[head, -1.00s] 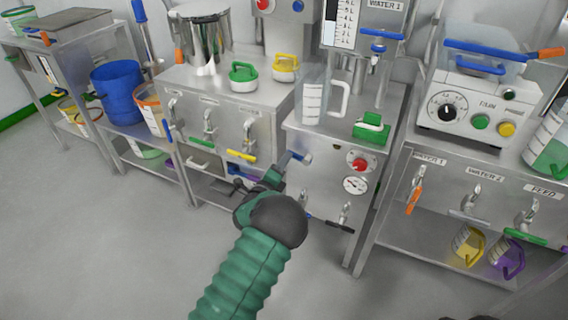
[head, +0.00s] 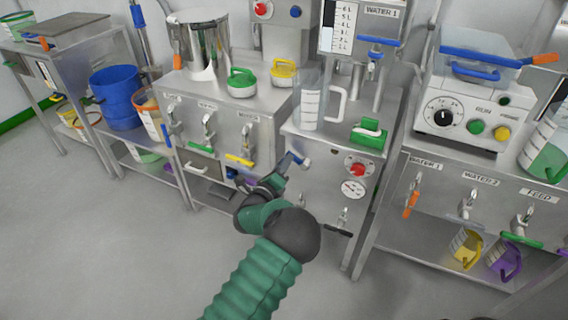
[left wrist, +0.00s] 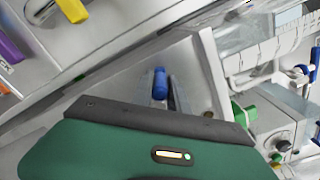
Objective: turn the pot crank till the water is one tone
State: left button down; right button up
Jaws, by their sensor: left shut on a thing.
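The crank with a blue grip (head: 294,158) is on the left part of the front of a steel cabinet (head: 325,158) with a red knob and a round gauge. My left gripper (head: 281,171) is at this grip, with the green arm reaching in from below. In the left wrist view the blue grip (left wrist: 160,83) stands between the two fingers (left wrist: 161,97), and the gripper is shut on it. The pot's water and its tone are not visible to me. My right gripper is not in view.
Taps line the neighbouring benches on both sides. The grey floor (head: 90,240) at left is free.

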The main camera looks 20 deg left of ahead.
pick_arm(q)
jog(key=c, duration=1.7)
grip_release()
jog(key=shift+d+f, duration=0.25)
jog(key=o, duration=0.4)
jog(key=shift+r, duration=0.2)
jog(key=shift+s+a, duration=0.1)
jog(key=shift+s, duration=0.15)
jog(key=s+p, duration=0.2)
jog(key=s, duration=0.6)
jog(key=s+p, duration=0.2)
jog(key=s, duration=0.6)
jog(key=shift+s+a+f+p, duration=0.1)
jog(key=shift+s+a+p, duration=0.1)
jog(key=shift+p, duration=0.1)
